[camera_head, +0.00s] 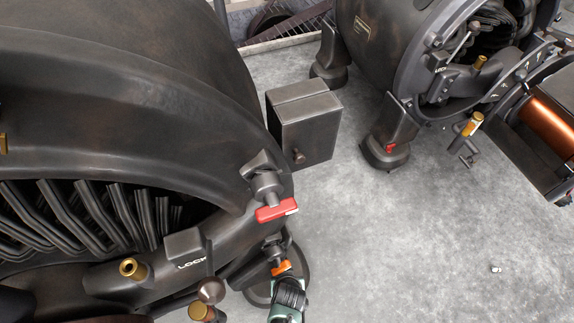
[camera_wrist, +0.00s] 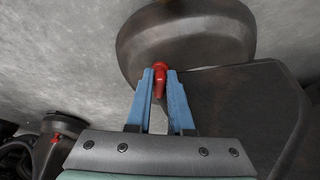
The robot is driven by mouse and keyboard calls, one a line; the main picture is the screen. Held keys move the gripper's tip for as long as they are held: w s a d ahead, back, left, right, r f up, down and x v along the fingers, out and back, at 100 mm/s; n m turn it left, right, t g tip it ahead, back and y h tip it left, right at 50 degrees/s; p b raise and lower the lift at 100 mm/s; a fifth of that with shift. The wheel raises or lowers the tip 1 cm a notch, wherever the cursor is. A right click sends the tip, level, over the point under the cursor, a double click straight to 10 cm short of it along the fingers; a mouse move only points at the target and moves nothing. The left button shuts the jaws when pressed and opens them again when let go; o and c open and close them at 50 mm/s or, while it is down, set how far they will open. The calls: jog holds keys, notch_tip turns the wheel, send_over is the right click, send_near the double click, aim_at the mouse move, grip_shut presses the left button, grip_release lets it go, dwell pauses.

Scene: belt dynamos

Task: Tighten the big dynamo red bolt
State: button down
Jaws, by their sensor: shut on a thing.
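The big dynamo (camera_head: 130,90) fills the left of the head view. Its red bolt (camera_wrist: 160,67) shows in the wrist view, against the dark round foot (camera_wrist: 200,30) of the dynamo. My gripper (camera_wrist: 161,80) has its two blue fingers on either side of the bolt's shank and is shut on it. The bolt's rounded head shows at the fingertips. In the head view, my arm's end reaches in from the bottom beside the same foot (camera_head: 262,294). The fingertips and the bolt are hidden there.
A red-handled lever (camera_head: 276,210) sits on the big dynamo above my gripper, near the LOCK block (camera_head: 186,246). A smaller dynamo (camera_head: 385,45) stands at the back right, with a red bolt (camera_head: 391,148) on its foot. The grey floor (camera_head: 420,240) at right is mostly clear.

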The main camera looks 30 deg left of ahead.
jog(key=c, duration=0.8)
grip_release()
jog(key=n+b, duration=0.1)
jog(key=n+g+y+b, duration=0.1)
jog(key=n+b, duration=0.1)
jog(key=shift+w+d+f, duration=0.1)
jog(key=shift+w+f, duration=0.05)
jog(key=shift+f, duration=0.05)
jog(key=n+b, duration=0.1)
jog(key=n, duration=0.1)
jog(key=n+g+b, duration=0.1)
jog(key=n+b, duration=0.1)
jog(key=n+g+y+b, duration=0.1)
jog(key=n+b, duration=0.1)
jog(key=shift+w+d+f, duration=0.1)
jog(key=shift+w+f, duration=0.05)
jog(key=shift+w, duration=0.15)
jog(key=p+v, duration=0.9)
jog(key=v, duration=0.4)
jog(key=shift+r, duration=0.35)
